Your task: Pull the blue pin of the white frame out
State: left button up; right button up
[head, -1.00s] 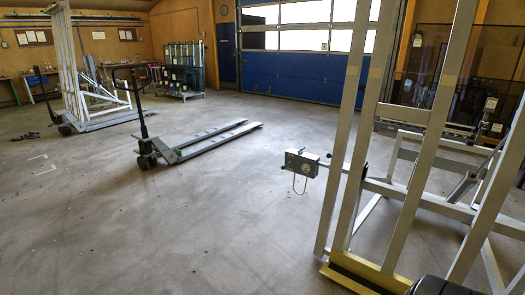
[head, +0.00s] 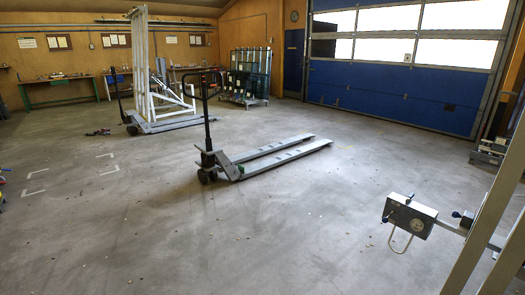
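The near white frame (head: 487,225) stands at the right edge, and only a slanted part of its uprights shows. A bar with a grey box (head: 409,214) and a wire loop sticks out from it to the left. A small dark bluish knob (head: 463,215) sits on this bar between box and uprights; I cannot tell whether it is the blue pin. Another white frame (head: 148,70) stands upright on a low base at the back left; no pin can be made out on it. Neither of my grippers is in view.
A pallet jack (head: 270,156) with an upright handle stands mid-floor. A glass rack (head: 248,78) stands by the back wall, with workbenches (head: 60,82) to its left. A blue garage door (head: 395,95) closes the back right. The concrete floor (head: 230,245) in front is clear.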

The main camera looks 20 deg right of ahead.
aim_at(455, 214)
jog(key=z, duration=0.3)
jog(key=i, duration=2.75)
jog(key=z, duration=0.6)
jog(key=i, duration=2.95)
jog(key=z, duration=0.7)
jog(key=i, duration=2.25)
jog(key=z, duration=1.65)
jog(key=i, duration=1.25)
jog(key=z, duration=2.05)
jog(key=i, duration=1.85)
jog(key=z, duration=0.45)
